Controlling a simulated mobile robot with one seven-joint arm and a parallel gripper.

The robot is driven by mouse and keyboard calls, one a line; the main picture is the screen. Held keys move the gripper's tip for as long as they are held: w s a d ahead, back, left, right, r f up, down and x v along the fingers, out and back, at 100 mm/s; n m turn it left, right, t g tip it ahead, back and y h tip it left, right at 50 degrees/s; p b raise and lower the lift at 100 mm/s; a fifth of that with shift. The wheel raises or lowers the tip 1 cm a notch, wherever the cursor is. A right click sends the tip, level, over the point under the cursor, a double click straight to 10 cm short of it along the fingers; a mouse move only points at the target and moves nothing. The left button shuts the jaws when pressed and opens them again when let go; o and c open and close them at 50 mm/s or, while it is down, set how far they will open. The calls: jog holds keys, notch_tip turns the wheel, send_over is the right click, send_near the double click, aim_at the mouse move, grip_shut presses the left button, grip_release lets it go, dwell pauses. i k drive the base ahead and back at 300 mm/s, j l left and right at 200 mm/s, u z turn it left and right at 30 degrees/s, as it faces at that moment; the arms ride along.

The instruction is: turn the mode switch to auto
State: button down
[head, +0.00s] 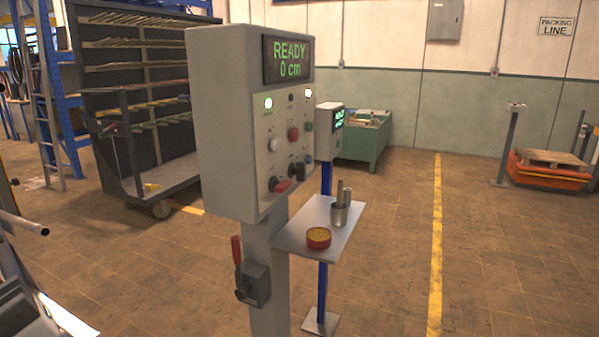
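A grey control box (225,125) stands on a grey post, its front face turned to the right. Its display (287,60) reads "READY 0 cm" in green. A white button (274,145), a red button (293,134) and a green button (309,127) form a row. Lower down are small dark knobs (294,170) and a red control (281,186). The labels are too small to read, so I cannot tell which control is the mode switch or its setting. My gripper is not in view.
A red-handled lever (237,252) is on the post. A second display box (329,133) stands behind. Clear floor lies right, around the yellow line (436,250).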

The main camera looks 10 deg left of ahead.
aim_at(300, 170)
jog(key=i+l, duration=0.9)
jog(key=i, duration=0.15)
jog(key=j+u, duration=0.05)
